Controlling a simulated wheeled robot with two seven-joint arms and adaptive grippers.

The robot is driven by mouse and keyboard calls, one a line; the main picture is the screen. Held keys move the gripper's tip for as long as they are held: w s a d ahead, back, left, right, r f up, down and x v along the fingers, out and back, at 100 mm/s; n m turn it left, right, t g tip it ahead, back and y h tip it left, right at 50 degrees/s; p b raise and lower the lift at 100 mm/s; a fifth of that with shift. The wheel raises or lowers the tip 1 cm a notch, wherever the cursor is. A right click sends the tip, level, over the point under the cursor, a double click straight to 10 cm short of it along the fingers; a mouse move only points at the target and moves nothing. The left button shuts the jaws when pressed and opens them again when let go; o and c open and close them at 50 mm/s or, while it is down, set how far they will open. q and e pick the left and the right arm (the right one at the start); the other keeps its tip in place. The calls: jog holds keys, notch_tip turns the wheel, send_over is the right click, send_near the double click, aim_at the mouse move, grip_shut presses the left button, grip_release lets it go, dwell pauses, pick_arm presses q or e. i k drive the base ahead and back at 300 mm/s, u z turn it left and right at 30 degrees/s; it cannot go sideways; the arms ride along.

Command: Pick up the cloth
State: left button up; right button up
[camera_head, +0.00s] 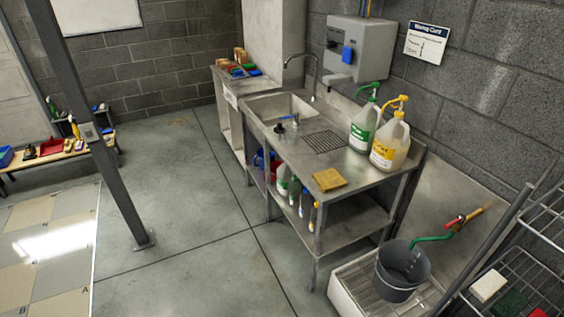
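A mustard-yellow, flat, roughly square cloth (328,180) lies on the near end of the steel sink counter (292,168), close to its front edge. Its whole top face shows and nothing covers it. Neither of my grippers shows in the head view, so I cannot see where they are relative to the cloth.
A green-topped jug (363,130) and a yellow-topped jug (389,143) stand at the counter's back. A sink (280,107) lies farther along. Bottles stand on the shelf below. A grey bucket (403,272) and a wire rack (515,280) are at right. The floor (190,225) left of the counter is clear.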

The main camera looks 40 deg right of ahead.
aim_at(328, 181)
jog(key=z, duration=0.05)
jog(key=i, duration=1.8)
jog(key=z, duration=1.35)
jog(key=i, duration=1.4)
jog(key=z, duration=0.9)
